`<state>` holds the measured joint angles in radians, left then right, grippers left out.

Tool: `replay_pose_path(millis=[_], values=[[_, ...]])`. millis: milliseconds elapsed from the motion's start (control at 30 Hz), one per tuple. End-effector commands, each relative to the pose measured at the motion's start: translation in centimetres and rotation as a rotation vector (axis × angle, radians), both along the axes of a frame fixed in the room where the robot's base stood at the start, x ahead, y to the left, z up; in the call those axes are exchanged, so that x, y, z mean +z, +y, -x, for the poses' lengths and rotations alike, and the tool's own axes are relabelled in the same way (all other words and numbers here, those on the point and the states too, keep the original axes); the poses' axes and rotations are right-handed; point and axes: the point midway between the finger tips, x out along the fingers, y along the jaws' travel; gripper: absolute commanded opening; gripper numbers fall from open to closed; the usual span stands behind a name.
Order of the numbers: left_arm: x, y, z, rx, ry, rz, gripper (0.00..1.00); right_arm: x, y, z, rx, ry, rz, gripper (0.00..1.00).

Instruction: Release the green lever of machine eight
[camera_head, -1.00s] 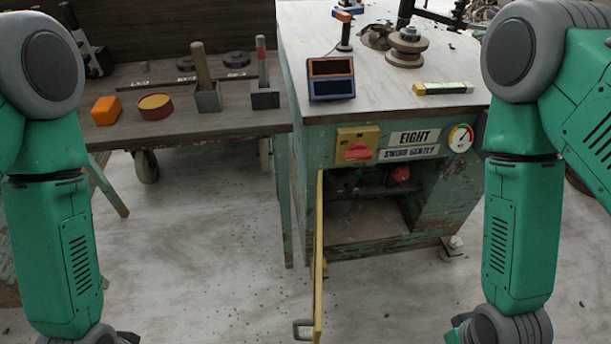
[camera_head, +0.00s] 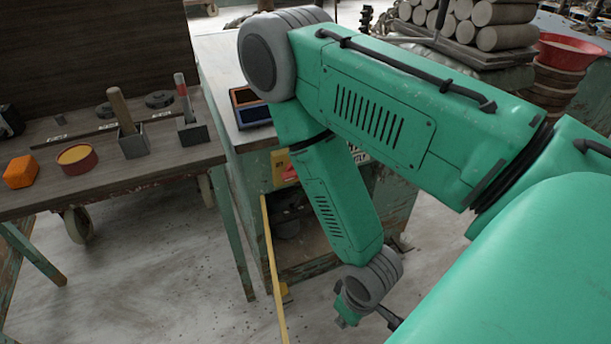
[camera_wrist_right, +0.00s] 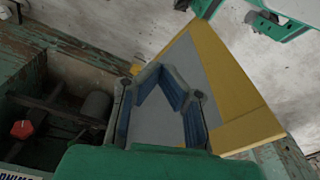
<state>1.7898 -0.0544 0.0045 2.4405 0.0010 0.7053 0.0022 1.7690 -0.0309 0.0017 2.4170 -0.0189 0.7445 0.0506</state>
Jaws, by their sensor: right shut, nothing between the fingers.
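Machine eight (camera_head: 255,180) is a worn green cabinet, mostly hidden behind my right arm in the head view. Its yellow plate with a red switch (camera_head: 288,172) shows beside the arm. A yellow-edged door (camera_head: 272,270) stands open, seen nearly edge-on. In the right wrist view the yellow door (camera_wrist_right: 235,90) has a grey panel, and my right gripper (camera_wrist_right: 168,78) is in front of it, shut and empty. I cannot tell if it touches. A red knob (camera_wrist_right: 22,129) sits in the open compartment at left. I cannot make out a green lever. My left gripper is out of view.
A side bench (camera_head: 110,180) at left holds an orange block (camera_head: 20,172), a round red tin (camera_head: 77,159) and upright tools in holders. A blue and orange box (camera_head: 250,107) sits on the cabinet top. Clay logs (camera_head: 505,14) are behind. Floor in front is clear.

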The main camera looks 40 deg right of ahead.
Motion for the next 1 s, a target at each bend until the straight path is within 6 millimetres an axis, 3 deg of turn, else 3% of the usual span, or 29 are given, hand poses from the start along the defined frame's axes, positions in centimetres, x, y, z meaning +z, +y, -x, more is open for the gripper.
replay_pose_path(millis=[67, 167, 233, 300, 433, 600, 700, 800, 1000], values=[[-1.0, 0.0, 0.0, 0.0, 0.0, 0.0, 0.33, -2.6, 0.1, -2.8, -0.121, -0.087, -0.042, 0.0], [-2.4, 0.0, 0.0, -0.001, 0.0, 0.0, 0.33, -6.6, -0.5, -8.7, -0.382, -0.272, -0.146, 0.0], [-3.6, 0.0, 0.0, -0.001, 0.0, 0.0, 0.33, -9.2, -2.0, -13.5, -0.608, -0.433, -0.261, 0.0], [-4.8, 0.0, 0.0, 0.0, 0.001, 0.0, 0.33, -11.3, -4.8, -17.9, -0.833, -0.599, -0.403, 0.0], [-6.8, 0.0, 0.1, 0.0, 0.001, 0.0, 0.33, -12.7, -11.8, -23.2, -1.148, -0.875, -0.719, 0.0], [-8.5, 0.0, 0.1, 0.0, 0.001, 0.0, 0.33, -11.9, -20.1, -25.2, -1.318, -1.089, -1.124, 0.0], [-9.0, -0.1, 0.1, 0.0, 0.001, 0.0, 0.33, -11.1, -23.0, -25.1, -1.336, -1.135, -1.288, 0.0], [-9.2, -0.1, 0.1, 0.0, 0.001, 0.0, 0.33, -10.5, -24.4, -24.9, -1.335, -1.153, -1.38, 0.0], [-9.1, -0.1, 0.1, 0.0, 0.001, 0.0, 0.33, -10.0, -24.6, -24.9, -1.333, -1.154, -1.412, 0.0]])
